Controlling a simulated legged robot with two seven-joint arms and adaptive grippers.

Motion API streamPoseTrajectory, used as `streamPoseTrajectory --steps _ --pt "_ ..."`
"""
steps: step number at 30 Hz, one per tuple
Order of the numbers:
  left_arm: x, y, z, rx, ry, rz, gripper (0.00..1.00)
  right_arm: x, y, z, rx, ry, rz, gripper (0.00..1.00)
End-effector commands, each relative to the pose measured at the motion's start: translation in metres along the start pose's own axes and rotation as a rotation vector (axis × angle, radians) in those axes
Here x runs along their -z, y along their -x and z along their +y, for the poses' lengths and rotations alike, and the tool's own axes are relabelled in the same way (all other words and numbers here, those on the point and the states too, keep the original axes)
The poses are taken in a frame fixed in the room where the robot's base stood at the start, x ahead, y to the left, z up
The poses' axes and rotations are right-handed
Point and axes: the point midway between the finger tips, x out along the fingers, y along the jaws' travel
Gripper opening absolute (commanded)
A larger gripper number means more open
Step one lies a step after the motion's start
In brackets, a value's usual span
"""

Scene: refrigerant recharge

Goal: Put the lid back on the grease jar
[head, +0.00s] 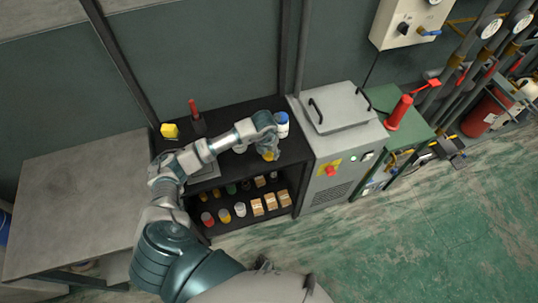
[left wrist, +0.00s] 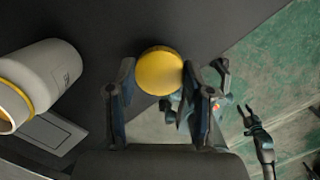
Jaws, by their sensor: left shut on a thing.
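The yellow lid (left wrist: 160,71) is held between the two fingers of my left gripper (left wrist: 158,88), which is shut on it. In the head view the lid (head: 270,155) shows under my left gripper (head: 267,149), over the right part of the black shelf top. The white grease jar (left wrist: 42,80) is at the left in the wrist view, apart from the lid, with its yellow-rimmed mouth uncovered. In the head view the jar (head: 240,148) is mostly hidden by my arm. A dark claw, seemingly my right gripper (left wrist: 252,122), shows at right in the wrist view; its opening is unclear.
A blue-capped white container (head: 282,124) stands close behind my left gripper. A grey machine (head: 340,130) borders the shelf on the right. A grey table (head: 75,195) at left is clear.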

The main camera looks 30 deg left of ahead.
Motion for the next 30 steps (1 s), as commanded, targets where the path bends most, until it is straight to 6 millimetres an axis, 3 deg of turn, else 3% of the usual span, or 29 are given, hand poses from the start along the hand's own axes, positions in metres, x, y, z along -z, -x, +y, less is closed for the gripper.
streamPoseTrajectory --steps 2,18,24,30 --pt "-0.002 0.012 0.000 -0.001 0.000 -0.003 0.41 0.002 0.000 0.001 -0.001 0.001 0.002 0.40" --pt "0.125 0.040 -0.032 -0.002 -0.003 0.002 0.41 0.012 0.004 0.006 -0.007 0.002 0.003 0.40" --pt "0.145 0.045 -0.037 -0.001 0.000 0.001 0.41 0.014 0.007 0.005 -0.006 0.000 0.004 0.40" --pt "0.150 0.047 -0.038 -0.001 0.000 0.001 0.41 0.012 0.009 0.004 -0.005 -0.001 -0.001 0.40"
